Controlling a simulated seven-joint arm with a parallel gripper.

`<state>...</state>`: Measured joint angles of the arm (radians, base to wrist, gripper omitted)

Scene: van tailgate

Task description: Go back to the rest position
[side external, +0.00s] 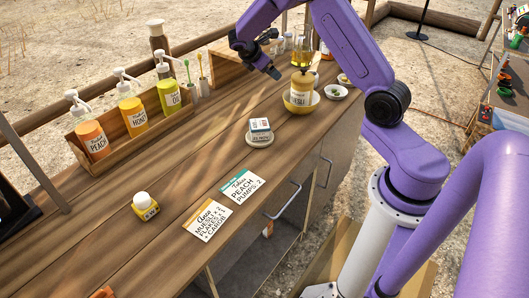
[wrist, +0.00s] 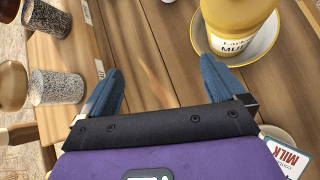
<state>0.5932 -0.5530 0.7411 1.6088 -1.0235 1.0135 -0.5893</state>
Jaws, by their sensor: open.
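My gripper (side external: 262,62) hangs above the far part of the wooden counter (side external: 180,170), to the left of a labelled yellow jar. In the wrist view my gripper (wrist: 165,82) shows two blue fingers set wide apart, with nothing between them but bare planks beyond. The yellow jar (side external: 301,88) stands upright in a yellow bowl (side external: 287,104). The jar (wrist: 236,25) and the pale rim of its bowl (wrist: 272,38) also show just beyond the right finger, apart from it as far as I can tell.
Pump bottles, including a peach one (side external: 92,140) and a honey one (side external: 133,118), stand in a wooden rack along the back edge. A small carton (side external: 260,126) sits on a round white dish.

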